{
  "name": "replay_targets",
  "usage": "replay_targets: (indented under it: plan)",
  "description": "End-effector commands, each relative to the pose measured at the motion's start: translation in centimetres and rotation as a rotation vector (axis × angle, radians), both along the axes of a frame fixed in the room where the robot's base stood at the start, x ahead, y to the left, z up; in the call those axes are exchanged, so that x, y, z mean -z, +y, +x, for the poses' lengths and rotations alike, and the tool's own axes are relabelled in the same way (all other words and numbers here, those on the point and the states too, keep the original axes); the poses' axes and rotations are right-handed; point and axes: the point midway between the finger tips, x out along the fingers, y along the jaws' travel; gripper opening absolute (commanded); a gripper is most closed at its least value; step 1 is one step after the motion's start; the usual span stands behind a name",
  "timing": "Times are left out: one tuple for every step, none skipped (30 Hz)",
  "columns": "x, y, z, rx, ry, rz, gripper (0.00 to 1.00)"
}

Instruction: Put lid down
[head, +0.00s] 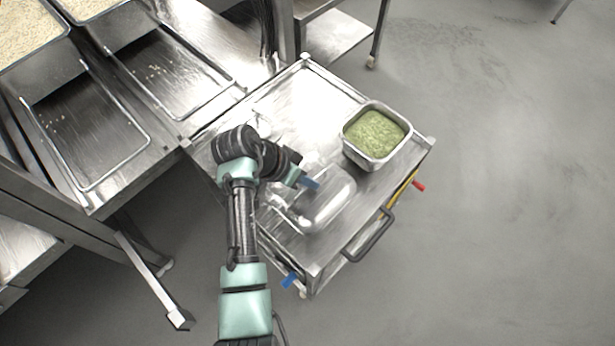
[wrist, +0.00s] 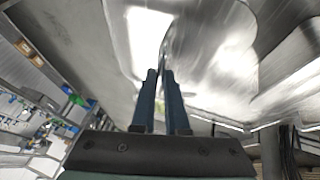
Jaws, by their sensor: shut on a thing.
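The lid (head: 328,203) is a clear or shiny, rounded rectangular piece over the near part of the steel cart. My gripper (head: 311,184), with blue fingers, is at its far left edge. In the wrist view my gripper (wrist: 160,72) is shut on the thin rim of the lid (wrist: 205,50), which fills the upper middle. I cannot tell whether the lid touches the cart top or hangs just above it. A steel pan (head: 363,158) stands open, with green food inside, on the cart's right corner, beyond the lid and to its right.
The cart top (head: 318,92) is bare toward its far corner. A black handle (head: 368,236) sticks out on the near right side. A steel counter (head: 165,140) with sunken trays stands left of the cart. Open grey floor (head: 510,200) lies to the right.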

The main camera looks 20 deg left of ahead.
Motion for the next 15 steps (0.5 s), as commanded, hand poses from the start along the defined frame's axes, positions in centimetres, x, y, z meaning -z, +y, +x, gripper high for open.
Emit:
replay_targets:
  plan:
    - [-0.1, 0.0, 0.0, 0.000, -0.001, 0.001, 0.00]
    - [-0.1, 0.0, 0.0, 0.000, -0.001, 0.001, 0.00]
    - [-0.1, 0.0, 0.0, 0.000, -0.001, 0.001, 0.00]
    - [-0.1, 0.0, 0.0, 0.001, -0.001, 0.000, 0.00]
    - [0.0, 0.0, 0.0, 0.001, -0.001, 0.000, 0.00]
    - [0.2, 0.0, 0.0, 0.001, -0.001, 0.000, 0.00]
    - [0.3, 0.0, 0.0, 0.001, -0.001, 0.000, 0.00]
    - [0.4, 0.0, 0.0, 0.001, -0.001, 0.000, 0.00]
    - [0.5, 0.0, 0.0, 0.001, -0.001, 0.000, 0.00]
    - [0.6, 0.0, 0.0, 0.001, -0.001, 0.000, 0.00]
    - [0.7, 0.0, 0.0, 0.001, -0.001, 0.000, 0.00]
    - [0.8, 0.0, 0.0, 0.001, -0.001, 0.000, 0.00]
    - [0.9, 0.0, 0.0, 0.001, -0.001, 0.000, 0.00]
    - [1.0, 0.0, 0.0, 0.001, -0.001, 0.000, 0.00]
    - [1.1, 0.0, 0.0, 0.001, -0.001, 0.000, 0.00]
